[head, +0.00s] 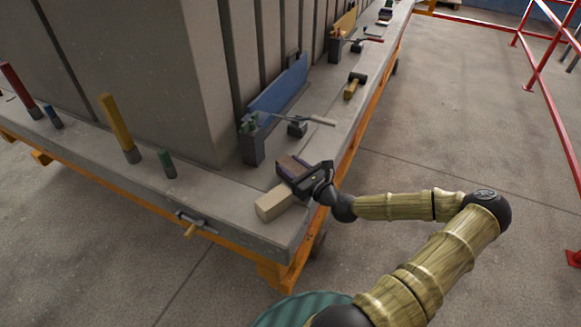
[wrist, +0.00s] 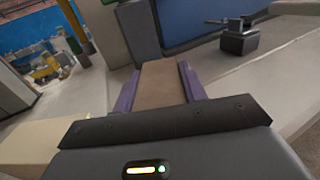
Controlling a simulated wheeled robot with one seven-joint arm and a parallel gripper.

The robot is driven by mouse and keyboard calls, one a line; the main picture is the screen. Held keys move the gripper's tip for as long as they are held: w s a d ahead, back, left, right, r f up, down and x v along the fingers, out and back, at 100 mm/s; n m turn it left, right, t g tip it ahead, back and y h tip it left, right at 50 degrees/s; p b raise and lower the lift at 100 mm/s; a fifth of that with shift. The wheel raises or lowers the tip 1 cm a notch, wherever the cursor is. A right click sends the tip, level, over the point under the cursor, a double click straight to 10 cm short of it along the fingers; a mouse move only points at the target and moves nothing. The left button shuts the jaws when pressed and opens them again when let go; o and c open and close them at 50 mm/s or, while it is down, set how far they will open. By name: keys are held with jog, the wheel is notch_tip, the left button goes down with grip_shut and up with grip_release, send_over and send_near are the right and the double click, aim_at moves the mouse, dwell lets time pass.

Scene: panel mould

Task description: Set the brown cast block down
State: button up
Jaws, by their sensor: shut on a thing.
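The brown cast block (head: 290,165) is between the jaws of my gripper (head: 299,173), over the corner end of the grey bench top. In the wrist view the brown block (wrist: 161,86) fills the space between the two purple fingers of my gripper (wrist: 161,87). My gripper is shut on it. I cannot tell whether the block's underside touches the bench top. A pale cream block (head: 275,202) lies on the bench just in front of and left of my gripper. Its edge also shows at the lower left of the wrist view (wrist: 40,135).
A blue panel (head: 279,88) with a dark grey post (head: 251,146) stands behind my gripper. Coloured pegs (head: 118,127) stand at left. A clamp (head: 195,222) sits at the front edge.

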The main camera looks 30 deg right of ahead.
jog(key=shift+s+d, duration=0.15)
jog(key=shift+f, duration=0.1)
jog(key=o, duration=1.1)
jog(key=shift+o, duration=0.2)
jog(key=shift+r, duration=0.2)
jog(key=b+v, duration=0.1)
jog(key=v, duration=1.1)
jog(key=shift+b, duration=0.4)
